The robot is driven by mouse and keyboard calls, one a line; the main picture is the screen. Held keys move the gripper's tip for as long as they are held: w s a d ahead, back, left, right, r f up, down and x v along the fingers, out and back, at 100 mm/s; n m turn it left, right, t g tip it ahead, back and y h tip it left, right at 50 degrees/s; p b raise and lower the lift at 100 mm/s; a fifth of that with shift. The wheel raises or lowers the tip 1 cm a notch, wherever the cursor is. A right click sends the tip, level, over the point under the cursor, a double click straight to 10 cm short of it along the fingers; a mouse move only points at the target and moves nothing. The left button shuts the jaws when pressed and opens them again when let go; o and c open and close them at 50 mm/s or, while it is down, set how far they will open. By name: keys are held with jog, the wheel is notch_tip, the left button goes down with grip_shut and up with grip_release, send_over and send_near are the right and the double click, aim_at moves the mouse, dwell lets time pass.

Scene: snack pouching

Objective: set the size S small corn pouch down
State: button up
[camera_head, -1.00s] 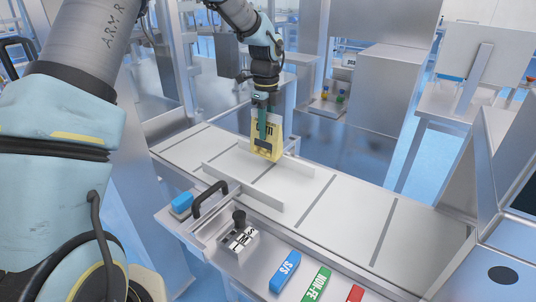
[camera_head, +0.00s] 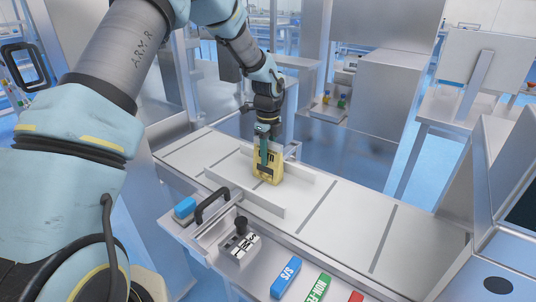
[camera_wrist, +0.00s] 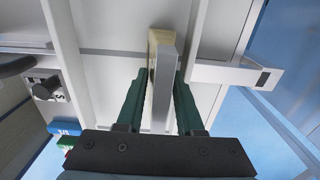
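The yellow corn pouch (camera_head: 270,170) is upright in my gripper (camera_head: 265,150), low over the pale conveyor belt (camera_head: 334,212), between the two guide rails. In the wrist view the pouch (camera_wrist: 161,75) shows edge-on between the two green fingers of my gripper (camera_wrist: 163,85). The fingers are close to both its faces and appear shut on it. The pouch's lower edge is at or very near the belt; I cannot tell whether it touches. Its size mark is too small to read.
The near guide rail (camera_head: 245,195) and far guide rail (camera_head: 300,170) flank the pouch. A black handle (camera_head: 212,201), a control box (camera_head: 239,246) and blue (camera_head: 286,277) and green (camera_head: 318,288) labelled blocks lie along the front edge. The belt to the right is clear.

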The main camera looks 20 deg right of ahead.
jog(key=o, duration=0.4)
notch_tip(320, 180, up, 12)
jog(key=shift+r+b, duration=0.2)
jog(key=shift+b, duration=1)
jog(key=s+a+n, duration=0.1)
jog(key=a+n, duration=1.3)
jog(key=a, duration=0.8)
jog(key=s+a+f+n, duration=0.1)
jog(key=s+a+n, duration=0.2)
jog(key=a+n, duration=0.2)
jog(key=s+a+n+t, duration=0.1)
jog(key=s+a+n, duration=0.3)
jog(key=a+n, duration=0.1)
jog(key=s+a+f+n, duration=0.1)
jog(key=s+a+n, duration=0.2)
jog(key=a+n, duration=0.2)
jog(key=shift+s+a+f+t, duration=0.15)
jog(key=shift+s+f+t, duration=0.05)
jog(key=shift+f+t, duration=0.1)
